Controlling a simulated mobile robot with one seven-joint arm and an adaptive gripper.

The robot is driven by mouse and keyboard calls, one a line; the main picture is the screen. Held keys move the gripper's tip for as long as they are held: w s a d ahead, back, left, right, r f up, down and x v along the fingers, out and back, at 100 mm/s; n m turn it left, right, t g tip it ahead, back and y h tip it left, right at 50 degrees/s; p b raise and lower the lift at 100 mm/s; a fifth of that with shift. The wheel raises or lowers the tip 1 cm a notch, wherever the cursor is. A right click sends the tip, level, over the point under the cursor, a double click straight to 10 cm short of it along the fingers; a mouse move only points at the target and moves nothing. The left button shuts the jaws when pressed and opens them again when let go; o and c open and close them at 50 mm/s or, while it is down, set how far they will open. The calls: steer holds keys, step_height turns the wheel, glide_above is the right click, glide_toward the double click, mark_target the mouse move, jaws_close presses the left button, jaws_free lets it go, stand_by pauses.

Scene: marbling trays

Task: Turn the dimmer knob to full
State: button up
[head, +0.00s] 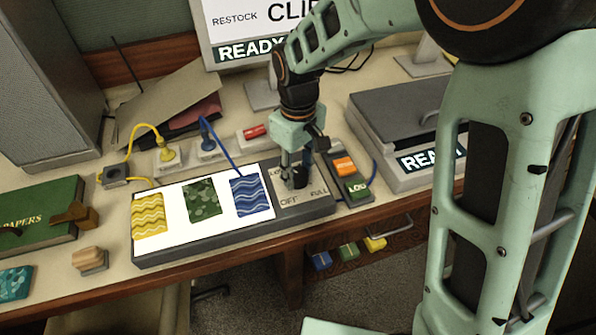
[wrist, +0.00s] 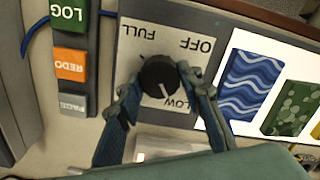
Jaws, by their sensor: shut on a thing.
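The dimmer knob (wrist: 159,72) is a round black knob on a pale label plate (wrist: 135,40) marked OFF, LOW and FULL. Its white pointer line points toward the side with the LOW mark, close to that word. My gripper (wrist: 160,84) is shut on the knob, with one finger on each side of it. In the head view my gripper (head: 294,172) reaches down onto the knob (head: 300,179) at the right end of the grey light panel (head: 190,252). The fingers partly hide the knob and the LOW mark there.
A button box (head: 357,199) with LOG and REDO buttons stands just right of the panel. Colored pattern sheets (head: 205,200) lie on the lit panel. A grey lidded machine (head: 395,180) stands at the right, and a green book (head: 40,215) lies at the left.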

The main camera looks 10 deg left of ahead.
steer(key=m, duration=0.3)
steer(key=shift+m+b, duration=0.35)
steer(key=shift+m, duration=0.05)
steer(key=m, duration=0.3)
steer(key=shift+m, duration=0.3)
steer(key=m+b, duration=0.1)
steer(key=m, duration=0.2)
steer(key=shift+m, duration=0.4)
steer(key=m, duration=0.8)
steer(key=shift+r, duration=0.1)
steer(key=m+p, duration=0.1)
steer(key=m, duration=0.3)
steer(key=shift+m, duration=0.3)
steer(key=m+p, duration=0.1)
steer(key=m, duration=0.2)
steer(key=shift+m, duration=0.3)
steer(key=shift+m+p, duration=0.8)
steer(key=shift+m, duration=1)
